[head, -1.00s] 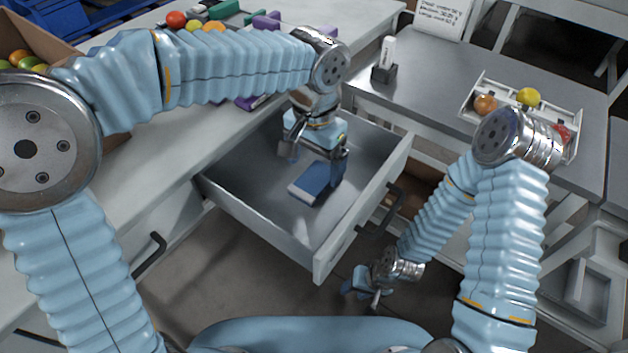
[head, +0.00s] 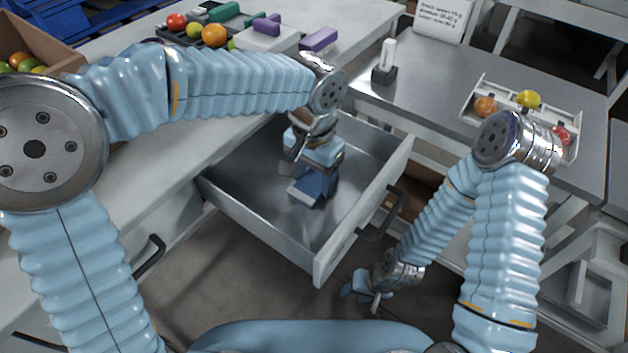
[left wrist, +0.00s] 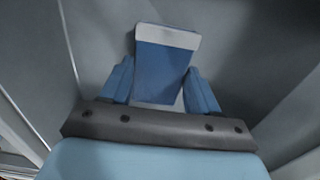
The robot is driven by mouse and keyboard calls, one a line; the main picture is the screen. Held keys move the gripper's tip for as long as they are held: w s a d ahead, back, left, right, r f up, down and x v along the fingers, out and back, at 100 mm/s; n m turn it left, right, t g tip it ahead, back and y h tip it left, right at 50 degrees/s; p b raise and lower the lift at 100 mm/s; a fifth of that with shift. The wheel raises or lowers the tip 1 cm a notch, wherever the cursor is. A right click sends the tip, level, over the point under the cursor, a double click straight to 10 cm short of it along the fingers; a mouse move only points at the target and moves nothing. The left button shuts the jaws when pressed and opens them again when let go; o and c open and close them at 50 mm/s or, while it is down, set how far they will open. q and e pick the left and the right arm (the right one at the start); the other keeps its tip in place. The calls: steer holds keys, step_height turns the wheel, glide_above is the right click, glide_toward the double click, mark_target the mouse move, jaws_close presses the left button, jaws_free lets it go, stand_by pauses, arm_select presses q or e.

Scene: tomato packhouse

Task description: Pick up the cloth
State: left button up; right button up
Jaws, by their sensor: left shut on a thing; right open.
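The cloth (head: 303,193) is a folded blue piece with a white band along one end, inside the open grey drawer (head: 262,229). In the head view my left gripper (head: 312,178) is down in the drawer over the cloth and hides part of it. In the left wrist view the cloth (left wrist: 163,66) lies between the two blue fingers of my left gripper (left wrist: 160,88), which is shut on it. I cannot tell whether the cloth touches the drawer floor. My right gripper (head: 362,289) is open and empty, low outside the drawer front.
Drawer walls surround my left gripper, and the drawer handle (head: 381,216) sticks out at the front. A cardboard box (head: 42,50) of tomatoes and several small items stand on the left counter. A white tray (head: 478,88) with fruit stands on the right table (head: 430,90).

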mark_target(314, 182)
arm_select(q)
steer(key=shift+r, duration=0.5)
step_height(314, 182, up, 3)
steer(key=shift+s+f, duration=0.15)
steer(key=s+r, duration=0.9)
steer(key=s, duration=0.4)
steer(key=shift+s+a+r, duration=0.15)
steer(key=shift+s+a, duration=0.1)
steer(key=shift+s, duration=0.15)
